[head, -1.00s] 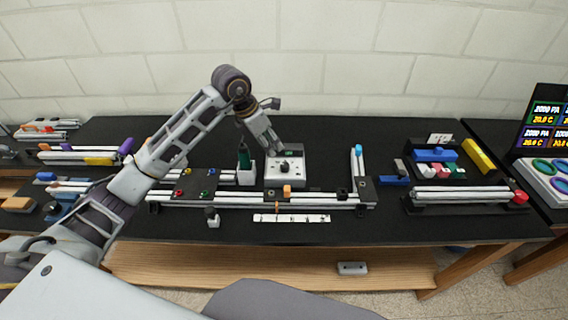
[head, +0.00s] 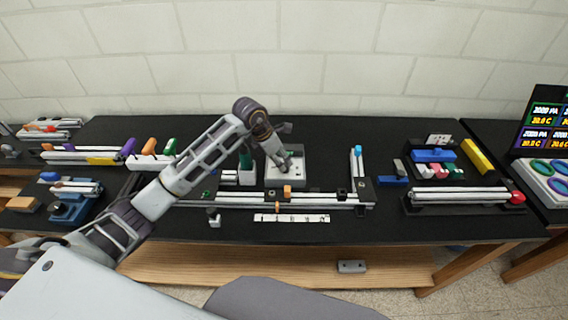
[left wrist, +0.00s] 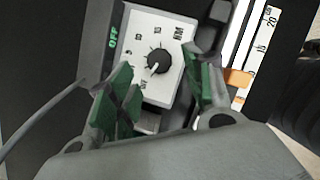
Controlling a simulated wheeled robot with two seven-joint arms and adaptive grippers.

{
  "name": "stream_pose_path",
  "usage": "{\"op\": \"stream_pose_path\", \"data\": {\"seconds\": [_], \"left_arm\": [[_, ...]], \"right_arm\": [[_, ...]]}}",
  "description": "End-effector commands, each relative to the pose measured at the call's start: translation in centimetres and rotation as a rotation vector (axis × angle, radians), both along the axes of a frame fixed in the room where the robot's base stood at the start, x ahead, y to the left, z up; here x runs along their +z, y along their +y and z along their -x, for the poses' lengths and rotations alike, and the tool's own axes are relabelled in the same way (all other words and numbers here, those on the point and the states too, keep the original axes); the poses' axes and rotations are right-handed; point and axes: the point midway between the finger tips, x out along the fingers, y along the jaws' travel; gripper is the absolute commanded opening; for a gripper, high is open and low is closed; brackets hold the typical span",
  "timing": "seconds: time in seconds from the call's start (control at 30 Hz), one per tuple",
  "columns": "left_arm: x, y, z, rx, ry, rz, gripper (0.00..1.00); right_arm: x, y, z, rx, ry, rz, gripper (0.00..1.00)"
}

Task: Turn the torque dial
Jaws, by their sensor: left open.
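The torque dial (left wrist: 157,61) is a round black knob with a light pointer, on a white panel (left wrist: 173,33) with printed marks and "NM". A green "OFF" readout (left wrist: 113,38) sits beside the panel. In the left wrist view my left gripper (left wrist: 158,88) is open, with its green fingertips on either side, slightly short of the knob in the picture. I cannot tell whether they touch it. In the head view my left gripper (head: 286,164) is over the white dial box (head: 285,180) and hides the knob. My right gripper is not in view.
The extrusion rail (head: 330,198) with an orange block (head: 287,191) runs in front.

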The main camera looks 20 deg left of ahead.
Motion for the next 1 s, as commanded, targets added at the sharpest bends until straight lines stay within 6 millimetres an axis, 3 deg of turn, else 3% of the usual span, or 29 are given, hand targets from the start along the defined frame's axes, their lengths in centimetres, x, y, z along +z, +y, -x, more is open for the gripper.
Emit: {"op": "stream_pose_path", "data": {"seconds": [0.4,0.8,1.0], "left_arm": [[-3.9,-1.2,-1.2,0.000,0.002,0.002,0.51],[-4.4,-1.2,-1.3,-0.001,-0.001,-0.001,0.51],[-4.4,-1.2,-1.3,0.000,0.000,0.000,0.27]], "right_arm": [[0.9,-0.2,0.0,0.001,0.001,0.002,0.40],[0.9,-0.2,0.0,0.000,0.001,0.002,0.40],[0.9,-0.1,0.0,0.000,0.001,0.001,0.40]]}}
